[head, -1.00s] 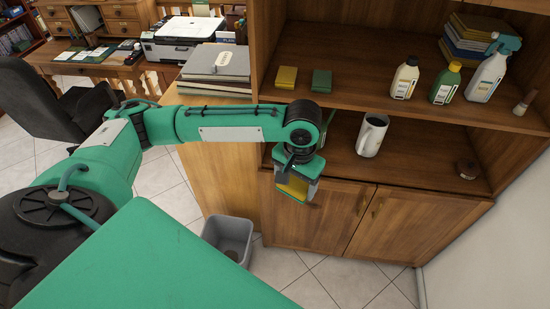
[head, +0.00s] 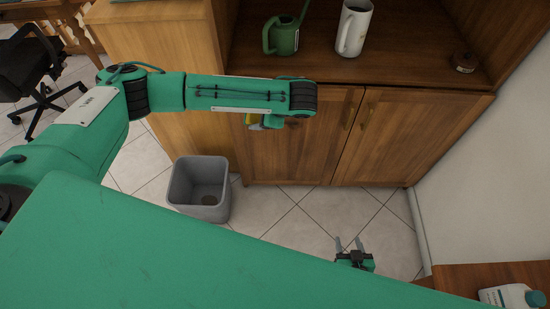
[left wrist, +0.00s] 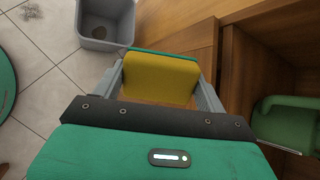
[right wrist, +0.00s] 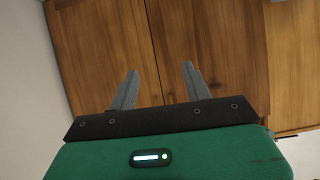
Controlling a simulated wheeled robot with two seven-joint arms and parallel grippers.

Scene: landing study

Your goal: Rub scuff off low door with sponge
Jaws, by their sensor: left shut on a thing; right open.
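My left gripper (head: 259,123) is shut on a yellow sponge with a green layer (left wrist: 160,78). It is in front of the left low door (head: 300,160), mostly hidden under my own wrist. A sliver of the sponge shows in the head view (head: 249,119). I cannot tell whether the sponge touches the door. A dark patch (head: 294,123) on the left door, just under my arm, may be the scuff or a shadow. The right low door (head: 385,140) is shut beside it. My right gripper (head: 349,243) is open and empty, facing the doors in the right wrist view (right wrist: 158,80).
A grey bin (head: 199,214) stands on the tiled floor left of the doors. A green watering can (head: 284,38), a white pitcher (head: 353,30) and a small dark jar (head: 464,62) stand on the shelf above. A white bottle (head: 512,296) is at lower right.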

